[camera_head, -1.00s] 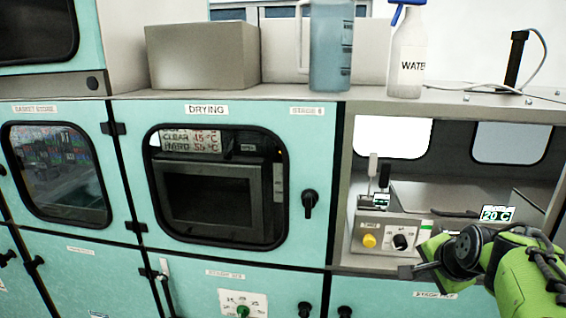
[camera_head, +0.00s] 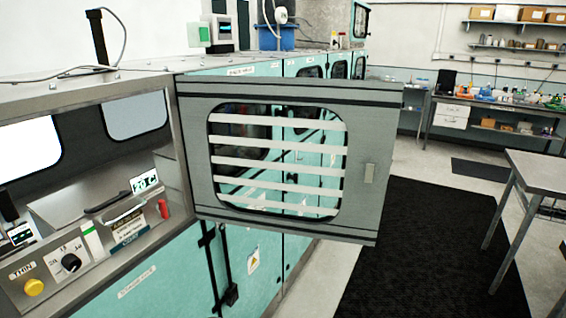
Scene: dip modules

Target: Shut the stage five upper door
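A grey door (camera_head: 380,130) with a rounded window and several white horizontal bars stands wide open in the middle of the head view. Its left edge meets the right side of an open compartment (camera_head: 75,140). The lower panel (camera_head: 150,285) under the compartment carries a stage label that I cannot read fully. My gripper is not in this view.
Inside the compartment are a yellow button (camera_head: 34,287), a black dial (camera_head: 71,263) and a "20 C" display (camera_head: 144,183). A black floor mat (camera_head: 420,240) lies right of the door. A metal table (camera_head: 545,170) stands at far right.

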